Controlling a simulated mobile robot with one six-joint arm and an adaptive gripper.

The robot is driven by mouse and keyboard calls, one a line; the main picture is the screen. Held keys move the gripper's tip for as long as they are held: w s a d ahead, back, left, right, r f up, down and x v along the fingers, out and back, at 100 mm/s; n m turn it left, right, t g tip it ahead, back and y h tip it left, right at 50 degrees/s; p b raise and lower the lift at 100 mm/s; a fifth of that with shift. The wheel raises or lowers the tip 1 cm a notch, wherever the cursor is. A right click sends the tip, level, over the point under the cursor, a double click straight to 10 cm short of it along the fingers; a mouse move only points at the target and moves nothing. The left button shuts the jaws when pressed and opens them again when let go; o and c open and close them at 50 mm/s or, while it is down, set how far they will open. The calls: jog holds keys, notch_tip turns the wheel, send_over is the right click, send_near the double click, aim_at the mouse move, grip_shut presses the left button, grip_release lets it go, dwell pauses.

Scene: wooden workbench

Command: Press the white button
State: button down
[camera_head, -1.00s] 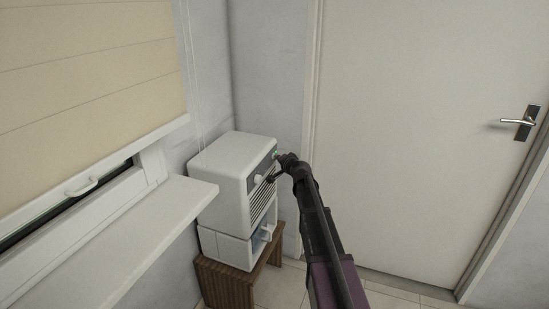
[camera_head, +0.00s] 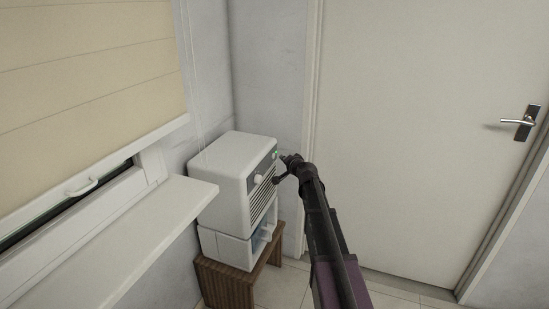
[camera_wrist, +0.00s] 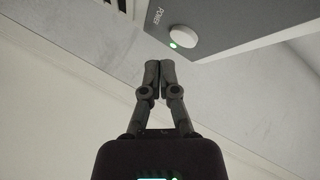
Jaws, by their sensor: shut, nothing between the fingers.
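The white round button (camera_wrist: 183,38) sits on a dark panel marked POWER in the wrist view, with a lit green light beside it. The panel belongs to the white box-shaped appliance (camera_head: 222,168) in the head view, where a green light shows near the panel's upper right end. My gripper (camera_wrist: 160,68) is shut and empty, its fingertips together below the button in the wrist picture and apart from it. In the head view my gripper (camera_head: 278,172) is just right of the appliance's front.
The appliance stands on a small brown wooden stool (camera_head: 229,285) in the corner. A white windowsill (camera_head: 110,240) juts out at left. A closed white door (camera_head: 420,120) with a metal handle (camera_head: 520,122) is at right. Tiled floor shows below.

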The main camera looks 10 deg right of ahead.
jog(key=shift+s+d, duration=0.7)
jog(key=shift+d, duration=0.3)
jog(key=shift+s+d, duration=0.7)
jog(key=shift+d, duration=0.25)
jog(key=s+a+f+n+g+y, duration=0.2)
jog(key=s+a+f+n+g, duration=0.25)
jog(key=s+a, duration=0.5)
jog(key=s+a+f+n+g+h, duration=0.1)
jog(key=s+a+f+g, duration=0.1)
jog(key=s, duration=0.7)
jog(key=s+a+f+n+g+h, duration=0.2)
jog(key=s+f+g, duration=0.2)
jog(key=s, duration=0.5)
jog(key=s+a+f+n+g+h, duration=0.1)
jog(key=s+f+g, duration=0.3)
jog(key=s, duration=0.6)
jog(key=shift+a+n+g+h, duration=0.35)
jog(key=shift+a+n, duration=0.2)
jog(key=shift+a, duration=0.15)
jog(key=shift+s, duration=0.1)
